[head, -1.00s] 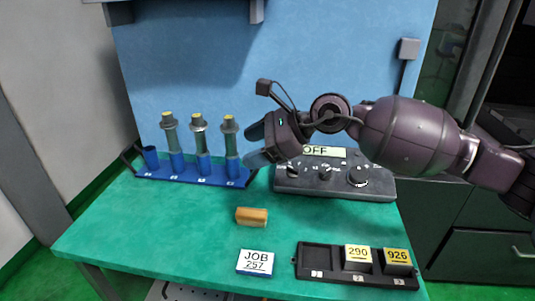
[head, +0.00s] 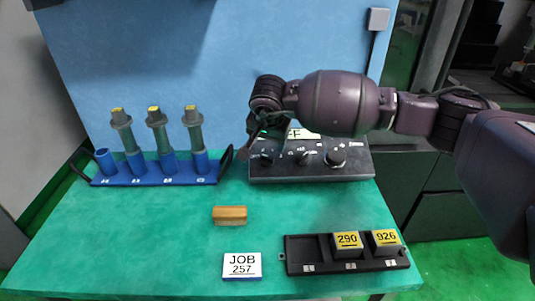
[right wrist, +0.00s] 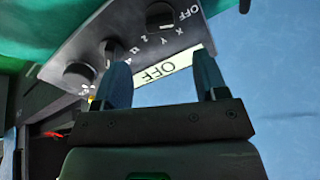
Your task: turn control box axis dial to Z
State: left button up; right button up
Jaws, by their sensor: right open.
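The dark control box (head: 315,170) sits at the back right of the green table. Its axis dial (right wrist: 160,16), marked OFF, X, Y, Z, shows in the right wrist view; it is the leftmost knob (head: 266,158) in the head view. The pointer's direction is too small to tell. The display plate (right wrist: 165,70) reads OFF. My right gripper (right wrist: 163,82) is open and empty, its fingers over the display plate, with the axis dial ahead of them and apart. In the head view the right gripper (head: 260,138) hangs above the box's left end, partly hidden by its wrist. My left gripper is out of view.
Two other knobs, a middle one (right wrist: 112,48) and a larger one (right wrist: 78,75), are on the box. A blue rack (head: 150,180) with three electrode holders stands left. A wooden-looking block (head: 230,215), JOB 257 card (head: 241,266) and black tray (head: 305,249) lie in front.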

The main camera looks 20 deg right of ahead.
aim_at(268, 155)
jog(key=x, duration=0.7)
jog(key=shift+b, duration=0.35)
jog(key=shift+w+d+f, duration=0.1)
jog(key=shift+w+f, duration=0.1)
jog(key=shift+f, duration=0.2)
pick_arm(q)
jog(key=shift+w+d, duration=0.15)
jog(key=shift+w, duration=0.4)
pick_arm(e)
jog(key=shift+c, duration=0.2)
jog(key=c, duration=0.9)
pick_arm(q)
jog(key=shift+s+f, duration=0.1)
